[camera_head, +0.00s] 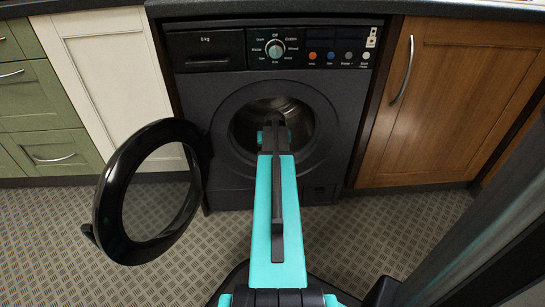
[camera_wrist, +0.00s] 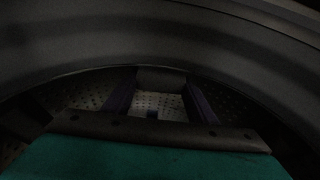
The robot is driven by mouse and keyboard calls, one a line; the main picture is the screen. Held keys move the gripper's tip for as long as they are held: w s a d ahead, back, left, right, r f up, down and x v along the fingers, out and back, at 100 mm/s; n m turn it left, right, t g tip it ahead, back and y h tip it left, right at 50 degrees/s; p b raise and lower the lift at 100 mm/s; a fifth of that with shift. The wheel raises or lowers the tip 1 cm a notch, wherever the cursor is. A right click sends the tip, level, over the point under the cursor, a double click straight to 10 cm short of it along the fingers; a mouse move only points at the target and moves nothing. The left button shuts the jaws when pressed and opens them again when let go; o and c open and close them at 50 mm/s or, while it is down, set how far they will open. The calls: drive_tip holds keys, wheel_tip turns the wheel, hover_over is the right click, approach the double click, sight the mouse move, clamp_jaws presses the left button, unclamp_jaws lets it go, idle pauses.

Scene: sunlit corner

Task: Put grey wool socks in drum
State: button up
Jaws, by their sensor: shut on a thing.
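The black washing machine (camera_head: 222,161) stands ahead with its round door open. Its metal drum (camera_head: 269,106) shows through the opening, and its perforated wall also shows in the wrist view (camera_wrist: 90,96). My arm reaches straight into the opening. My gripper (camera_wrist: 162,82) is inside, with perforated metal around and beyond its fingers. A dark grey bundle, the grey wool socks (camera_wrist: 162,78), is held between the fingertips. The picture there is too dark to show the knit. In the head view my arm hides the gripper and socks.
The round black door (camera_head: 108,200) hangs open to the left. A curved rim (camera_wrist: 160,45) passes close above my gripper in the wrist view. Green and cream cabinets stand left, a wooden cabinet (camera_head: 450,100) right. The patterned floor is clear.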

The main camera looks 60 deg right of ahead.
drive_tip(key=shift+b+x, duration=0.5)
drive_tip(key=shift+x, duration=0.3)
drive_tip(key=shift+s+a, duration=0.1)
drive_tip(key=shift+f, duration=0.6)
drive_tip(key=o, duration=1.1)
drive_tip(key=shift+r, duration=0.25)
drive_tip(key=p+v, duration=0.3)
drive_tip(key=v, duration=0.5)
drive_tip(key=shift+r+p, duration=0.15)
drive_tip(key=shift+p, duration=0.25)
